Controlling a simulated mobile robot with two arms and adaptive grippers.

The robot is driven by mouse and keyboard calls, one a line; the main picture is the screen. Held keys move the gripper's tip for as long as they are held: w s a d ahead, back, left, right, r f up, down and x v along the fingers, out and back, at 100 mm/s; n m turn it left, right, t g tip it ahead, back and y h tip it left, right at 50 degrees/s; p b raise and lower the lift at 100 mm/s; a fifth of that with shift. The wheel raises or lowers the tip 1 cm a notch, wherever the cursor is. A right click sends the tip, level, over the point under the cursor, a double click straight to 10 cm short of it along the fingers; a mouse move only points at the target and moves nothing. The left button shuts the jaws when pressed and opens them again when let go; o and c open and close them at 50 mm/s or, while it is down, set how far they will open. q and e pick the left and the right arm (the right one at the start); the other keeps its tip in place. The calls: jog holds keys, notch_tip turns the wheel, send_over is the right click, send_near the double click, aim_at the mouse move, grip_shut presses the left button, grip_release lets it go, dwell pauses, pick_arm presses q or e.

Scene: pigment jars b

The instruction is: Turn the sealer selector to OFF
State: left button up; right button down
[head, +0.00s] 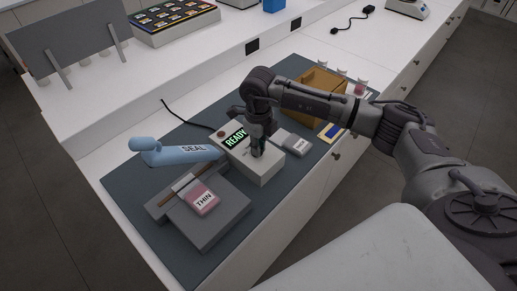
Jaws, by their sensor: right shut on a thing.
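The sealer's white control box (265,173) stands on the dark mat, with a lit green READY display (235,138) on its top. My right gripper (258,151) reaches down onto the top of this box, just right of the display, and is shut on the selector. The gripper hides most of the selector, so its setting cannot be read. Left of the box is a light blue lever marked SEAL (185,155). In front is the sealer's grey bed (218,226) with a pink pouch marked THIN (203,200) on it. My left gripper is not in view.
A white labelled packet (297,142) lies close right of the control box. Behind my right arm are an open tan box (320,83) and small jars (360,87). A blue and yellow card (329,132) lies near the bench's front edge. The mat's near left is bare.

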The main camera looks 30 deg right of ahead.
jog(key=n+b, duration=0.1)
jog(key=b, duration=0.1)
jog(key=n+b, duration=0.4)
jog(key=shift+w+d+f, duration=0.1)
jog(key=shift+f, duration=0.15)
jog(key=shift+r+n+b, duration=0.1)
jog(key=shift+n+b, duration=0.9)
jog(key=shift+r+n+b, duration=0.15)
jog(key=shift+n+b, duration=0.45)
jog(key=shift+n, duration=0.1)
jog(key=c, duration=1.2)
grip_release()
jog(key=shift+r, duration=0.1)
notch_tip(320, 180, up, 12)
jog(key=shift+f, duration=0.1)
